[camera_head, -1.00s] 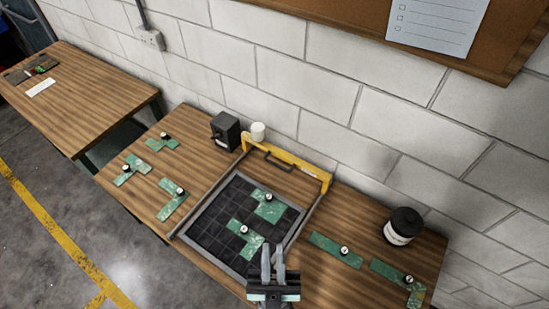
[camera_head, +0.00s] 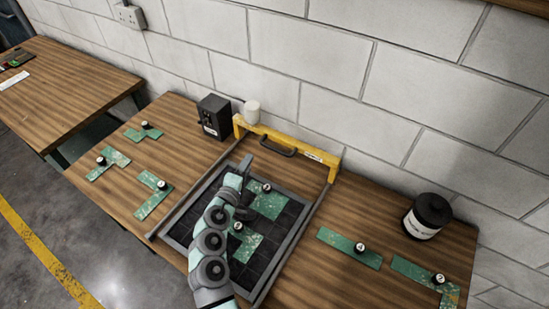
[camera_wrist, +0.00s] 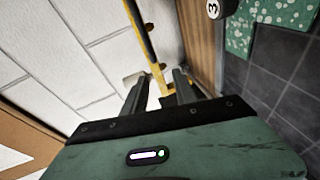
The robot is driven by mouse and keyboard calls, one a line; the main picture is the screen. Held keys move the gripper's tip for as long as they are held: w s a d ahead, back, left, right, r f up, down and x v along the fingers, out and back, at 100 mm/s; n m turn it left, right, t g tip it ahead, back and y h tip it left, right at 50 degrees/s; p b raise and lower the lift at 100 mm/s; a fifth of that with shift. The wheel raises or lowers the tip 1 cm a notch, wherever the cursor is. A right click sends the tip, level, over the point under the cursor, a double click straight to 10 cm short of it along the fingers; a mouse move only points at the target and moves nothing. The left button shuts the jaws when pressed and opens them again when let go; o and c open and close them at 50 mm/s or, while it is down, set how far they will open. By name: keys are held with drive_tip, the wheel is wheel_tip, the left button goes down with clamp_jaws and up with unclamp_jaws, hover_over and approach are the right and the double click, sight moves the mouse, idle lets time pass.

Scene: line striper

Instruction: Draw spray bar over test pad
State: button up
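The yellow spray bar (camera_head: 290,137) spans the back end of the test pad, with a dark handle (camera_head: 278,148) on its front side. The test pad (camera_head: 180,228) is a dark gridded panel in a grey frame, with green numbered pieces (camera_head: 268,204) on it. My arm reaches across the pad from the front. My gripper (camera_head: 246,163) is over the pad's back left, short of the bar and left of the handle. In the wrist view its two fingers (camera_wrist: 158,92) are apart and empty, with the yellow bar (camera_wrist: 143,45) beyond them.
A black box (camera_head: 214,117) and a white cup (camera_head: 252,112) stand behind the bar's left end. Green pieces (camera_head: 145,132) lie left of the pad, others (camera_head: 350,247) right of it. A dark jar (camera_head: 427,216) stands far right. A block wall closes the back.

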sight(276, 150)
drive_tip(key=w+d+h, duration=0.1)
drive_tip(key=w+d, duration=0.1)
drive_tip(key=d, duration=0.1)
drive_tip(key=w+d+f+m+g+h+b, duration=0.1)
drive_tip(key=w+d, duration=0.2)
drive_tip(key=w+d+h, duration=0.1)
drive_tip(key=w+d, duration=0.2)
drive_tip(key=shift+d+f+g, duration=0.1)
drive_tip(key=shift+f+g, duration=0.05)
drive_tip(key=shift+g, duration=0.15)
drive_tip(key=shift+c, duration=0.3)
clamp_jaws()
idle(1.2)
